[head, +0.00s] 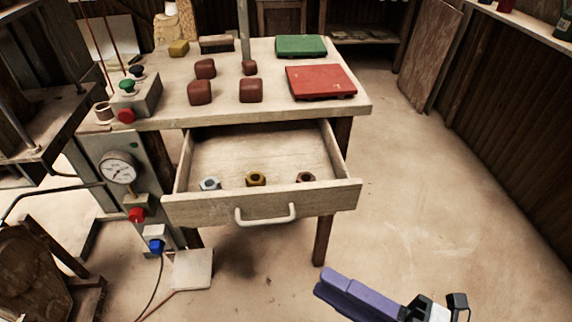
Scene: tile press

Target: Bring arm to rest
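My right gripper (438,308) shows at the bottom edge, right of centre, beside a purple link of my arm (350,294). It is in front of the table and below the open drawer (250,207), over bare floor and apart from everything. It is partly cut off by the picture's edge, and I cannot tell whether its fingers are open or shut. I see nothing held in it. My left gripper is not in view.
The wooden table (230,116) bears several dark red blocks (251,90), a red tray (321,82) and a green tray (300,46). The drawer juts out, with three nuts (256,178) inside. A gauge (117,167) stands left. Floor at right (440,200) is clear.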

